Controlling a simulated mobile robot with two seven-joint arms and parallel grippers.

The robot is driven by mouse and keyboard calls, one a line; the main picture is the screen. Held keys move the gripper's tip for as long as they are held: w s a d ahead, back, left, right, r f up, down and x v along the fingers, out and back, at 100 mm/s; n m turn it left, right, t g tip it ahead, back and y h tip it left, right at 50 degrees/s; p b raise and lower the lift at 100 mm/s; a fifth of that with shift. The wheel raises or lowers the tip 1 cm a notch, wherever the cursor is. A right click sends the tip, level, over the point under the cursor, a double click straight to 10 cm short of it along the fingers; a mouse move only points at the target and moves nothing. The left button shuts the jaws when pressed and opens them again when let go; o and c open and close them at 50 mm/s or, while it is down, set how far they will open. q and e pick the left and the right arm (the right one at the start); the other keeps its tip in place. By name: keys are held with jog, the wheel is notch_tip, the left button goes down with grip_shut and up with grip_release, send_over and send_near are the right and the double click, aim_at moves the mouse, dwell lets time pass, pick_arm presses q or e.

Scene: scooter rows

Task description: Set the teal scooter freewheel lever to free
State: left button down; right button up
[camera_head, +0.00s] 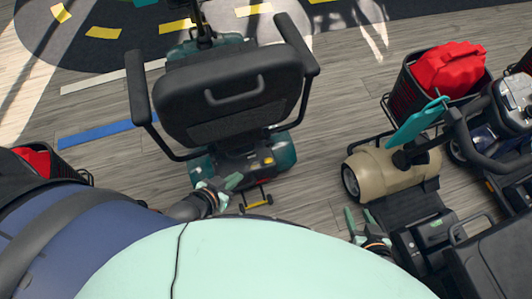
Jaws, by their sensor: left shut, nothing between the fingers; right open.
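The teal scooter (285,152) stands at the centre with its black seat (232,92) over its rear body, its back toward me. A small yellow part (268,161), possibly the freewheel lever, shows on its dark rear cover; its setting is too small to read. My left gripper (232,184) is shut and empty, close behind the scooter's rear left side, left of the yellow part; I cannot tell whether it touches the body. My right gripper (356,216) is open and empty, low and to the right, apart from the teal scooter.
A beige scooter (388,172) with a teal tag (417,122) and a black basket (404,97) holding a red bag (447,68) stands at right. A yellow bar with small wheels (258,204) sticks out behind the teal scooter. Bare floor (325,130) lies between the scooters.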

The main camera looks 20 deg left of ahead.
pick_arm(q)
jog(key=w+d+f+n+g+y+b, duration=0.1)
jog(key=w+d+f+n+g+b, duration=0.1)
jog(key=w+f+b, duration=0.55)
jog(key=w+d+f+n+g+b, duration=0.2)
jog(key=w+f+n+b, duration=0.1)
jog(key=w+f+b, duration=0.5)
pick_arm(e)
jog(key=w+a+r+n+t+y+p, duration=0.1)
jog(key=w+r+t, duration=0.1)
jog(key=w+t, duration=0.15)
jog(key=w+r+n+t+y, duration=0.1)
jog(key=w+r+t, duration=0.15)
jog(key=w, duration=0.25)
pick_arm(q)
jog(key=w+n+g+y+b, duration=0.2)
jog(key=w+b, duration=0.4)
jog(key=b, duration=0.3)
jog(key=shift+w+a+f+n+g+y, duration=0.15)
jog(key=shift+a+f+n+g+y, duration=0.35)
jog(key=shift+n, duration=0.7)
pick_arm(e)
notch_tip(320, 180, up, 8)
jog(key=a+n+t+y, duration=0.2)
jog(key=n+t+y, duration=0.1)
jog(key=t, duration=0.2)
jog(key=shift+s+t+y, duration=0.3)
